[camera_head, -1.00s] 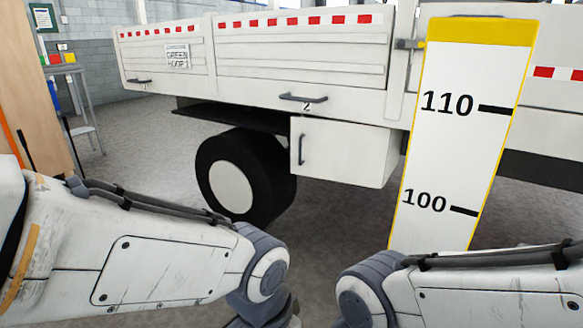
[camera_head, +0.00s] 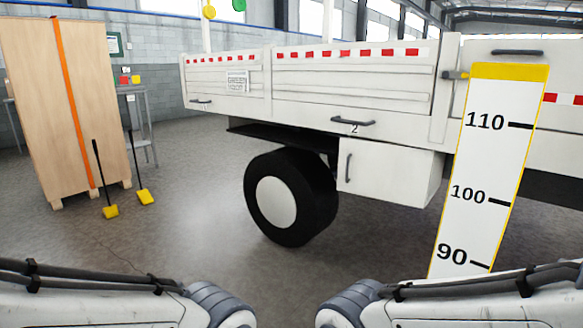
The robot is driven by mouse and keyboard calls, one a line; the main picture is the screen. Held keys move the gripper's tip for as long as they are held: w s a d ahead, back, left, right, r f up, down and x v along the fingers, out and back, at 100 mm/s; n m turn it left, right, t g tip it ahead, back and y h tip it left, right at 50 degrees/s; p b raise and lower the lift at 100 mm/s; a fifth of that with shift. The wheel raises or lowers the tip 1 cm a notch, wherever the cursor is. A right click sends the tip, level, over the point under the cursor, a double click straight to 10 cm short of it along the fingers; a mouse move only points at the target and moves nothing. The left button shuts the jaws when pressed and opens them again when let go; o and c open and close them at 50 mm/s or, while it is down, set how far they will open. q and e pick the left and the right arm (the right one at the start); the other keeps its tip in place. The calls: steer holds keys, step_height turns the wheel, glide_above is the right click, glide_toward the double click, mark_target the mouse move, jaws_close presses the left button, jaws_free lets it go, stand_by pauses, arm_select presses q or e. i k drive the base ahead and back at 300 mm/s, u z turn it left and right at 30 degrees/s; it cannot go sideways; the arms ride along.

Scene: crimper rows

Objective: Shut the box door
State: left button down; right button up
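A white box (camera_head: 388,172) hangs under the side of a white truck bed, to the right of the black wheel. Its front door (camera_head: 370,170) has a dark vertical handle (camera_head: 348,168) near the left edge. The door looks flush with the box; I cannot tell whether a small gap is left. My two arms come in at the bottom left and bottom right, well short of the box. Both grippers are out of the picture.
A tall white height gauge (camera_head: 484,165) with a yellow top stands right of the box. The black wheel (camera_head: 290,198) is left of it. A wooden crate (camera_head: 65,105) and two yellow-footed chocks (camera_head: 144,196) stand at the left. The floor (camera_head: 195,200) between is clear.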

mark_target(392, 172)
steer(key=u, duration=0.7)
steer(key=i, duration=1.3)
steer(key=z, duration=0.8)
steer(key=i, duration=0.65)
steer(key=z, duration=0.7)
